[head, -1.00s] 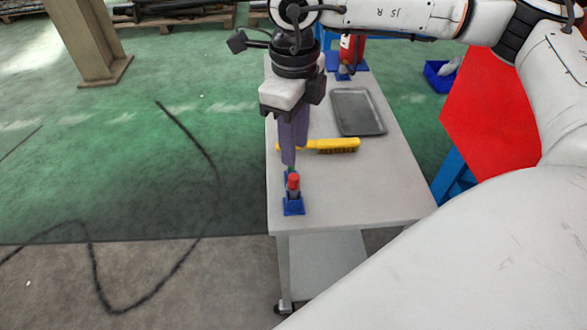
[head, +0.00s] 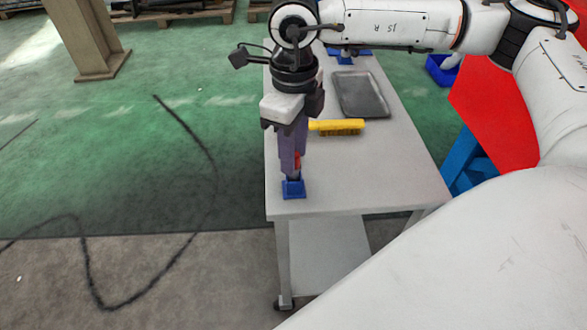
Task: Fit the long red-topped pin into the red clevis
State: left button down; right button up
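The red-topped pin (head: 297,161) stands upright in a small blue holder (head: 293,189) at the near left corner of the table. My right gripper (head: 291,172) points down at it, its purple fingers level with the pin and covering much of it. A strip of red shows beside the fingers. I cannot tell whether they are closed on the pin. The red clevis does not show; my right arm covers the far end of the table, where only parts of blue bases (head: 341,58) show. My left gripper is not in view.
A dark grey tray (head: 361,96) lies farther back. The table's right front is clear. A red panel on a blue frame (head: 468,160) stands to the right.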

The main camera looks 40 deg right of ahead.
grip_shut()
jog(key=shift+r+p, duration=2.1)
jog(key=shift+r, duration=1.45)
